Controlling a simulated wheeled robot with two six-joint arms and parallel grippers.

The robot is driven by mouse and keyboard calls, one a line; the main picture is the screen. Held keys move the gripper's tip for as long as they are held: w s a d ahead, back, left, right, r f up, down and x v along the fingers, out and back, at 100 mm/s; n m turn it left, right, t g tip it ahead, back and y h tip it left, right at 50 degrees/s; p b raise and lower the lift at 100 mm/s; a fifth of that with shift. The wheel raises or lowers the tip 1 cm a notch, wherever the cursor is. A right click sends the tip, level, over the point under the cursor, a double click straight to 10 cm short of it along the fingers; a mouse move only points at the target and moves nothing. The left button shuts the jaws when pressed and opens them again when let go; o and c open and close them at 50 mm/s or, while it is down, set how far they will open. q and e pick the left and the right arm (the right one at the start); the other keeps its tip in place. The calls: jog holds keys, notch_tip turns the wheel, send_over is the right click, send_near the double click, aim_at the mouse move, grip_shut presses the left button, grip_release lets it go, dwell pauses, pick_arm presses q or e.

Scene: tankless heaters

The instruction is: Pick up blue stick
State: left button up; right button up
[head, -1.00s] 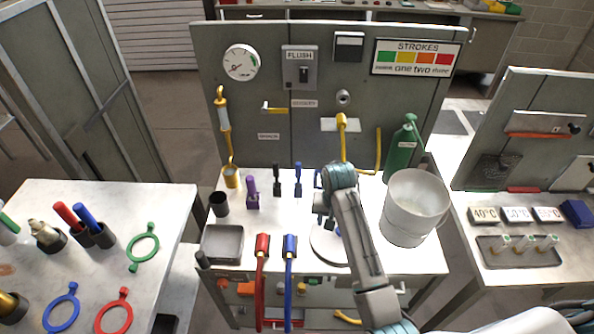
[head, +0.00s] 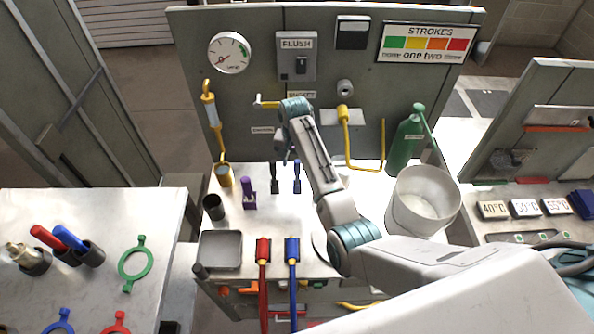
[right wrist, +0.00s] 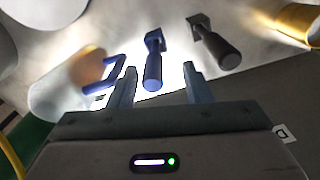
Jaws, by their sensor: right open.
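The blue stick (head: 297,176) stands upright on the white bench top, right of a similar black stick (head: 275,178). In the right wrist view the blue stick (right wrist: 153,70) shows between the two fingers of my right gripper (right wrist: 158,78), with a gap on each side. The fingers are open and empty. The black stick (right wrist: 214,45) is outside the fingers, to the right. In the head view my right gripper (head: 285,155) is just behind the sticks, partly hidden by its own wrist. My left gripper is not in view.
A purple stand (head: 248,193) and dark cup (head: 215,207) are left of the sticks. A white bucket (head: 422,200) and green bottle (head: 404,145) stand right. A grey panel (head: 270,100) rises behind. A blue bracket (right wrist: 106,76) is close to one finger.

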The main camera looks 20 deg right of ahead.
aim_at(298, 174)
jog(key=f+p, duration=0.2)
jog(key=f, duration=0.1)
jog(key=shift+s+d+f, duration=0.2)
jog(key=shift+d+f, duration=0.05)
jog(key=shift+d, duration=0.1)
jog(key=shift+s+f, duration=0.15)
jog(key=shift+f, duration=0.55)
jog(key=shift+w, duration=0.2)
jog(key=c, duration=0.5)
jog(key=shift+r, duration=0.1)
grip_shut()
